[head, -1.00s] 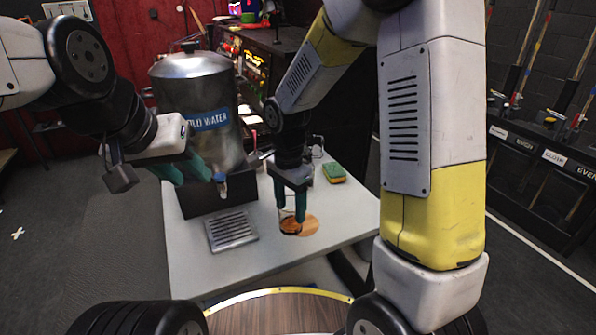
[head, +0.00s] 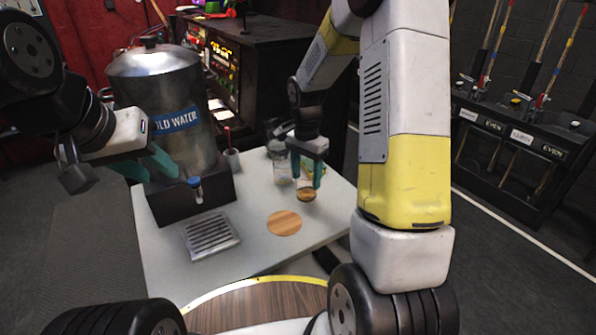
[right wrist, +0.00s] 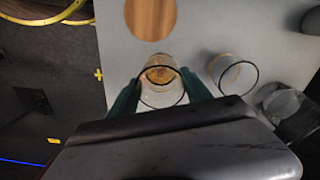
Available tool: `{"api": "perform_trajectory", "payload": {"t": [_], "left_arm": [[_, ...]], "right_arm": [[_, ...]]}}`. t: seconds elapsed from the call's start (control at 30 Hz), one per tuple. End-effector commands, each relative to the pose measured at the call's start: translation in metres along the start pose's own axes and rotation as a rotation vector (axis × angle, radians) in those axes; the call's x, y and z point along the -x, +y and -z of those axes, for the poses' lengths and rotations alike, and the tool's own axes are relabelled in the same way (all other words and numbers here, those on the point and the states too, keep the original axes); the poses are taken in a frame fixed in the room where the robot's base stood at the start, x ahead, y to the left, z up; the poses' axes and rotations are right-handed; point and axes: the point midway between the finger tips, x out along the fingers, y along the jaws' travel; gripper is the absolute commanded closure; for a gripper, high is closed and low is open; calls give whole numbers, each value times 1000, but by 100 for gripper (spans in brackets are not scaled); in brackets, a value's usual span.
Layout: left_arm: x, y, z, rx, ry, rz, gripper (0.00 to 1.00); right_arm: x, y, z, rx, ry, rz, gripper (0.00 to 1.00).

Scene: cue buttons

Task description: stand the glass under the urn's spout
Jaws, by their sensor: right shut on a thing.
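The metal urn (head: 165,105), labelled cold water, stands on a dark base at the table's left. Its blue-topped spout (head: 195,187) overhangs a slotted metal drip tray (head: 211,238). My right gripper (head: 310,182) is shut on a clear glass (head: 306,195) with brownish contents low inside; the glass also shows between the fingers in the right wrist view (right wrist: 161,90). It is upright, right of the round wooden coaster (head: 284,223); I cannot tell whether it touches the table. My left gripper (head: 150,167) looks open and empty, left of the spout.
A second glass (head: 282,173) stands close left of the held one; in the right wrist view it is beside it (right wrist: 235,76), with another glass vessel (right wrist: 286,107) further right. A small cup (head: 232,160) stands beside the urn. The table's front right is clear.

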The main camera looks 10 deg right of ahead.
Motion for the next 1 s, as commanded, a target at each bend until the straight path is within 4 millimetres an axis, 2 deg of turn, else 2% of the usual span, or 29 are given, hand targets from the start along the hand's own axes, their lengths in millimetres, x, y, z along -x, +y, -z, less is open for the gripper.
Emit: {"api": "perform_trajectory", "payload": {"t": [0.17, 0.43, 0.8, 0.83, 0.93, 1.0], "left_arm": [[0, 0, 0, 0, 0, 0, 64], [0, 0, 0, 0, 0, 0, 64], [0, 0, 0, 0, 0, 0, 64], [0, 0, 0, 0, 0, 0, 64], [0, 0, 0, 0, 0, 0, 64], [0, 0, 0, 0, 0, 0, 64]], "right_arm": [[-3, 1, 10, 2, 0, 0, 92], [-34, 0, 9, 3, -1, -1, 92], [-39, 0, 9, 2, 0, 0, 92], [-39, 0, 9, 2, 0, 0, 39], [-38, 0, 9, 2, 0, 0, 21], [-38, 0, 9, 2, 0, 0, 21]]}}
